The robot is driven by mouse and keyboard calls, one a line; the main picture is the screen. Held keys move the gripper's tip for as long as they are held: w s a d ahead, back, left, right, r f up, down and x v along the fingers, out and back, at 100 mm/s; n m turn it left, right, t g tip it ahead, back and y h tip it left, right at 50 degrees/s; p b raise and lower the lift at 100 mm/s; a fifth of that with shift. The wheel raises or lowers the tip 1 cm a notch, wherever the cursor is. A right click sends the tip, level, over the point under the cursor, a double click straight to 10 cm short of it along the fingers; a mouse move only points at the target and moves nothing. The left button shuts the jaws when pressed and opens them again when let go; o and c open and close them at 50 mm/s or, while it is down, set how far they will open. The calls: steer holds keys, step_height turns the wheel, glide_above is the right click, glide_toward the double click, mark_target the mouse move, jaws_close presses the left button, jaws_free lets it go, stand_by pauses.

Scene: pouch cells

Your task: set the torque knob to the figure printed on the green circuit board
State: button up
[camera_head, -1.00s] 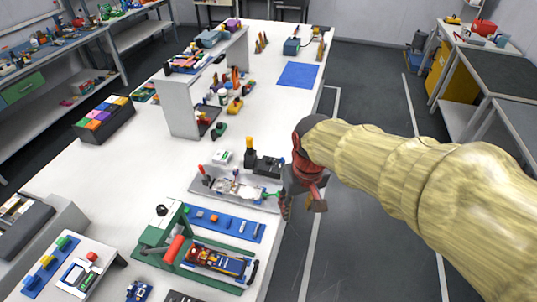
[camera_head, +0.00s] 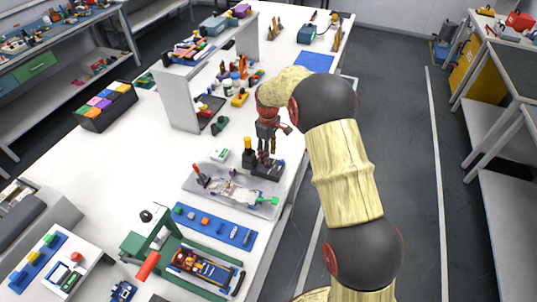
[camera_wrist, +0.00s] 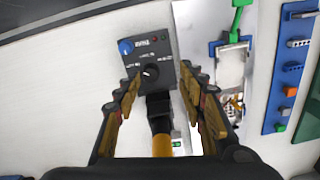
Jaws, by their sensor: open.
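The torque knob (camera_wrist: 150,72) is a round black knob with a pale pointer mark, on a black box (camera_wrist: 147,50) with small white print, a blue dial and a red spot. The print is too small to read. The box also shows in the head view (camera_head: 268,172). My gripper (camera_wrist: 160,78) is open above the box, its fingertips on either side of the knob's area and apart from it. It is also in the head view (camera_head: 266,155). A yellow-handled driver (camera_wrist: 162,146) stands in the box's black holder. I cannot make out a green circuit board with a readable figure.
A grey tray (camera_head: 205,191) with a green-tipped tool lies in front of the box. A blue strip (camera_head: 215,227) with small parts and a green press frame (camera_head: 135,243) are nearer. A white shelf (camera_head: 180,100) stands behind left. Bare white table (camera_head: 130,165) is at left.

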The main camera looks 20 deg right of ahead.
steer(key=shift+w+d+r+n, duration=0.15)
steer(key=shift+w+r+n, duration=0.45)
steer(key=shift+w+r, duration=0.5)
steer(key=shift+s+n, duration=0.15)
steer(key=shift+n, duration=0.55)
steer(key=shift+f, duration=0.15)
step_height(320, 180, down, 8)
steer(key=shift+r+b, duration=0.2)
steer(key=shift+b, duration=0.6)
steer(key=shift+c, duration=1)
steer(key=c, duration=0.8)
jaws_close()
